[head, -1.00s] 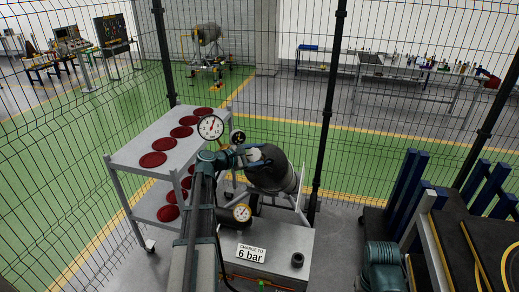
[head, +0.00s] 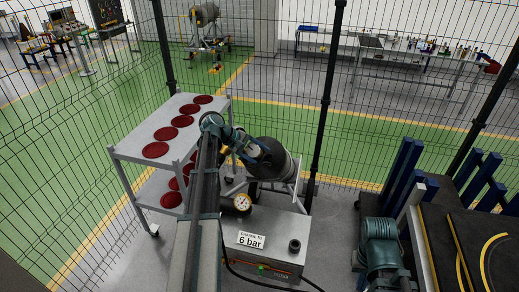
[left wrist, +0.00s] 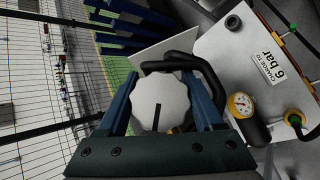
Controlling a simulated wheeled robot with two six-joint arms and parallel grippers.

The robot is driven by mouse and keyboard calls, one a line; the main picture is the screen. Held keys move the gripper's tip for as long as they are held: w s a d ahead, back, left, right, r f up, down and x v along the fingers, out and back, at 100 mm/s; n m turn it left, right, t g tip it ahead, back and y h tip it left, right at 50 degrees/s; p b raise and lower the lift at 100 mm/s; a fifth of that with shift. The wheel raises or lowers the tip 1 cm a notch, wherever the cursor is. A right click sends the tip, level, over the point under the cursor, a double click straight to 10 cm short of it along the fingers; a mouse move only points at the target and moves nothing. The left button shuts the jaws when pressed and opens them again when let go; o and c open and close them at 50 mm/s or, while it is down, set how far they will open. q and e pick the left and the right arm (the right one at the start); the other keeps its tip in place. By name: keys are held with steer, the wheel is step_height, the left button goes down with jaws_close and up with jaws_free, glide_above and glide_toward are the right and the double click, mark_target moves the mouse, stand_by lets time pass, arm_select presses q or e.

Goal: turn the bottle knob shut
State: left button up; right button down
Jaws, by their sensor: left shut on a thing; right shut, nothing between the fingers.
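The bottle (head: 283,160) is a dark grey cylinder lying tilted on a stand behind the grey bench. My left gripper (head: 256,148) is at its near end, and its fingers are hard to make out there. In the left wrist view the pale round bottle knob (left wrist: 160,97), with a black line on its face, sits between the two blue fingers of my left gripper (left wrist: 160,95). The fingers are shut on it. The bottle behind the knob is mostly hidden. My right gripper (head: 381,228) is at the lower right, away from the bottle, shut and empty.
The grey bench (head: 275,222) carries a "6 bar" sign (head: 251,240), a small gauge (head: 242,202) and a black cap (head: 294,246). A cart (head: 130,150) with red discs stands at left. Wire fence lies behind. Blue posts (head: 403,170) and a dark surface (head: 450,240) are at right.

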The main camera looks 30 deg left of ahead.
arm_select(q)
steer(key=shift+s+f+m+g+y+p, duration=0.15)
steer(key=shift+m+g+y+p, duration=0.15)
steer(key=shift+m+g+p, duration=0.4)
steer(key=o, duration=1.4)
steer(key=shift+c, duration=0.2)
